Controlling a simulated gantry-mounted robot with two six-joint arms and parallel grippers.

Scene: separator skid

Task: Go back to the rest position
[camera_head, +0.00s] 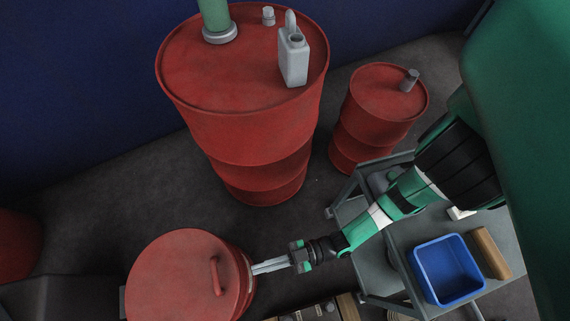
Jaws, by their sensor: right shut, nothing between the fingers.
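My right gripper (270,266) comes in from the right on my green and black arm. Its fingers are shut and hold nothing. The fingertips are close to the right side of a red drum (170,275) with a handle (216,276) on its lid; I cannot tell whether they touch it. My left gripper is not in view.
A large red drum (255,140) at the back carries a grey jug (294,60) and a green pipe (214,15). A smaller red drum (378,112) stands to its right. A grey cart (390,250) holds a blue bin (447,269) below my arm.

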